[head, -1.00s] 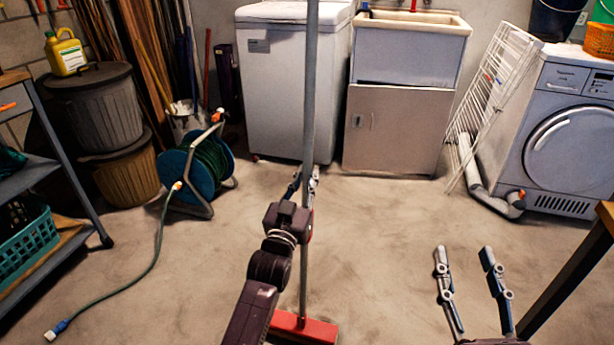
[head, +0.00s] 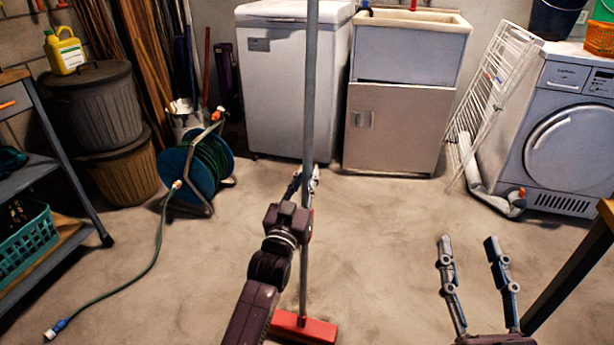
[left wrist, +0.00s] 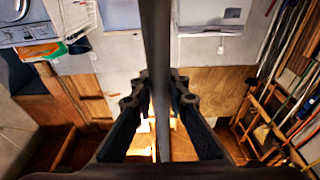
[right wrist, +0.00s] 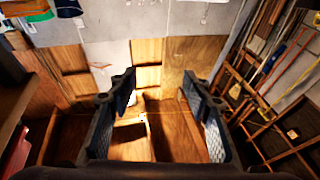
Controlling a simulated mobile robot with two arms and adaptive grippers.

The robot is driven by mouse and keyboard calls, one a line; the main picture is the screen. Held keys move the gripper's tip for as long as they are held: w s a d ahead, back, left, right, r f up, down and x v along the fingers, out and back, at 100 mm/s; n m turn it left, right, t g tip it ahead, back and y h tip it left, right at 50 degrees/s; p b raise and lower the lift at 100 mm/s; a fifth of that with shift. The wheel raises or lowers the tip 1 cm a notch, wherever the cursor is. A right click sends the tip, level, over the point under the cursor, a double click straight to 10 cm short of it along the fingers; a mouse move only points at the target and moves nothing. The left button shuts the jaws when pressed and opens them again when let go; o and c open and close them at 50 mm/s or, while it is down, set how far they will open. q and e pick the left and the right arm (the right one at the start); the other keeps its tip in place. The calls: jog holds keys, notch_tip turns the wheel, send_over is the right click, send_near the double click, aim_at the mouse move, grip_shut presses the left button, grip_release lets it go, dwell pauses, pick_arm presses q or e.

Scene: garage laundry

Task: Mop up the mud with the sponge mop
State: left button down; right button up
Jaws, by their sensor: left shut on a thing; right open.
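The sponge mop (head: 310,90) stands nearly upright in front of me, with a long grey pole and a red head (head: 304,328) low in the head view, at the floor. My left gripper (head: 307,185) is shut on the pole partway up. The left wrist view shows the pole (left wrist: 157,50) between its fingers (left wrist: 160,100). My right gripper (head: 469,243) is open and empty at the lower right; the right wrist view shows its fingers (right wrist: 158,90) apart. I cannot make out a clear mud patch; the floor (head: 390,235) has only faint brownish mottling. My left arm hides some floor.
A hose reel (head: 195,165) with a trailing green hose (head: 150,260) is at the left, by a shelf rack (head: 50,165). A white chest (head: 290,90), sink cabinet (head: 395,130), drying rack (head: 495,85) and washer (head: 570,135) line the back. A table leg (head: 565,270) stands right. The middle floor is open.

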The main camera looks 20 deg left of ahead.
pick_arm(q)
jog(key=shift+f, duration=0.15)
pick_arm(e)
jog(key=shift+s+r+y, duration=0.25)
jog(key=shift+r+y, duration=0.05)
jog(key=shift+r, duration=0.15)
